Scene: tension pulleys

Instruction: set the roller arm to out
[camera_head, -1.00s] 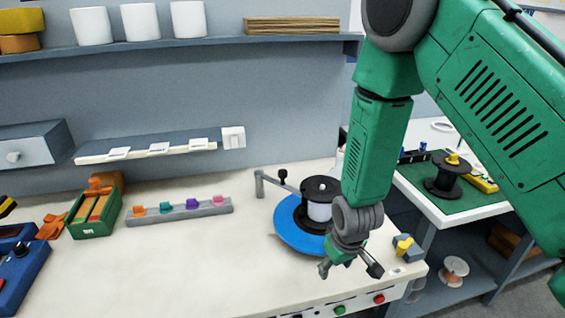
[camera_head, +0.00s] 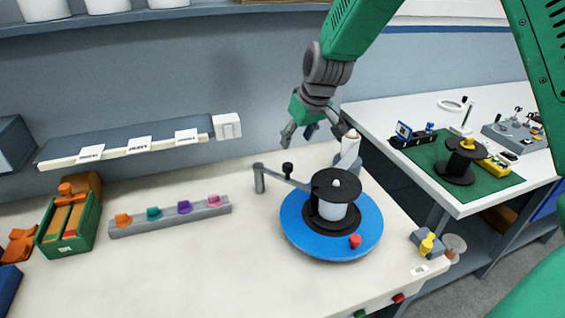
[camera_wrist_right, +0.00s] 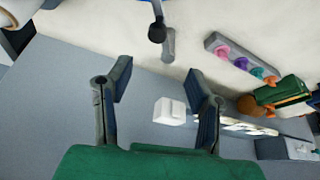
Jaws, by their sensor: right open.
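The roller arm (camera_head: 284,176) is a thin grey bar on a short grey post, with a black knob on it. It reaches from the post at the left toward the black-and-white spool (camera_head: 333,203) on the blue disc (camera_head: 302,238). My right gripper (camera_head: 317,132) is open and empty, above and behind the roller arm near the back wall. In the right wrist view, the post (camera_wrist_right: 168,45) and the black knob (camera_wrist_right: 157,32) show beyond the open fingers (camera_wrist_right: 162,80), apart from them. The far end of the arm is cut off there. My left gripper is not in view.
A rail with coloured pegs (camera_head: 170,216) and a green box (camera_head: 70,226) stand at the left. A wall shelf (camera_head: 128,150) and a white switch box (camera_head: 227,126) are behind. A yellow-knobbed block (camera_head: 427,243) sits front right.

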